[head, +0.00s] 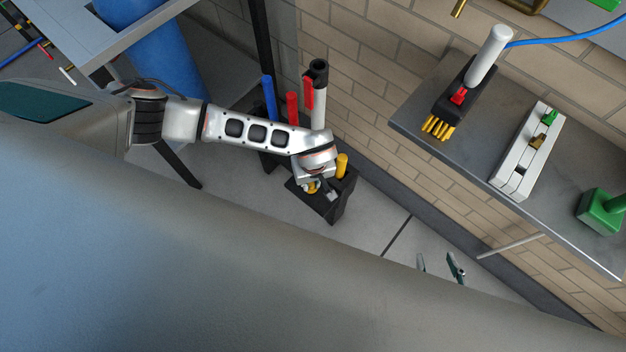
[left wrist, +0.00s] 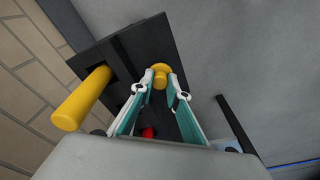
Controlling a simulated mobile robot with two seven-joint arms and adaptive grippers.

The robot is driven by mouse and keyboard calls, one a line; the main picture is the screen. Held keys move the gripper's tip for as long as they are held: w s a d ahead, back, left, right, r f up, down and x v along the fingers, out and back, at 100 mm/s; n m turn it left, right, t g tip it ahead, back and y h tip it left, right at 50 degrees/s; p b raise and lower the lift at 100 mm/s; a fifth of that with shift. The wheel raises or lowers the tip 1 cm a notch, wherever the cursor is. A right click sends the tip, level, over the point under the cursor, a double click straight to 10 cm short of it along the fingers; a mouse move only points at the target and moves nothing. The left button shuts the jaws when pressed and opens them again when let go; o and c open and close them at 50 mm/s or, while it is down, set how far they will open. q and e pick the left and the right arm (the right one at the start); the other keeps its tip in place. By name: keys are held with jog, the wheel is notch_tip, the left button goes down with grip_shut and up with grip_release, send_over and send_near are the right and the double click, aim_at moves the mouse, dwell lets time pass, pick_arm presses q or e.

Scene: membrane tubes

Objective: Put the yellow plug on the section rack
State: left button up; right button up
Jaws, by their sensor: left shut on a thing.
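The yellow plug (left wrist: 160,78) has a round flange and sits between the fingertips of my left gripper (left wrist: 158,95). It also shows as a small yellow patch under the gripper in the head view (head: 312,187). My left gripper (head: 318,188) is shut on it, over the black rack (head: 325,208). I cannot tell whether the plug touches the rack. A yellow cylinder (head: 342,164) stands on the rack beside the gripper and is large at the left of the wrist view (left wrist: 85,98). My right gripper (head: 440,267) shows only its two fingertips, apart, with nothing seen between them.
Red (head: 293,106) and blue (head: 269,97) cylinders and a white tube with a red handle (head: 318,110) stand behind my left wrist. A grey shelf (head: 480,150) at right holds a black block with yellow prongs (head: 437,127), a white holder (head: 522,160) and a green block (head: 602,211).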

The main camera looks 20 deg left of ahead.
pick_arm(q)
jog(key=shift+w+f, duration=0.1)
jog(key=shift+f, duration=0.25)
jog(key=o, duration=0.8)
pick_arm(e)
jog(key=shift+w+r, duration=0.15)
jog(key=shift+r, duration=0.15)
pick_arm(q)
jog(key=shift+r, duration=0.1)
